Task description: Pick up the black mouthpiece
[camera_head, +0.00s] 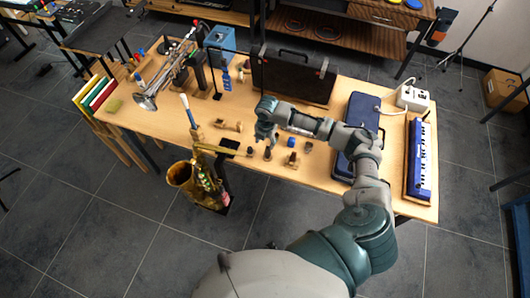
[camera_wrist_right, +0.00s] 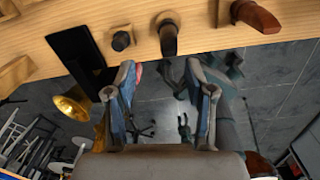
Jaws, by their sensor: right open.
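A dark, upright mouthpiece (camera_wrist_right: 168,35), which looks like the black one, stands near the table edge in the right wrist view. In the head view it appears as a small dark piece (camera_head: 268,153). My right gripper (camera_head: 264,137) is over the table, just behind it in the head view. In the right wrist view the gripper (camera_wrist_right: 161,68) is open, with its blue-grey fingers apart and nothing between them; the mouthpiece shows beyond the fingertips, apart from them. My left gripper is not in view.
A short black piece (camera_wrist_right: 121,41) stands left of the mouthpiece, and a brown mouthpiece (camera_wrist_right: 255,15) is to the right. A black plate (camera_head: 229,143) and a brass saxophone (camera_head: 204,180) are at the front edge. A blue case (camera_head: 354,115) lies right. The trumpet (camera_head: 165,75) is at left.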

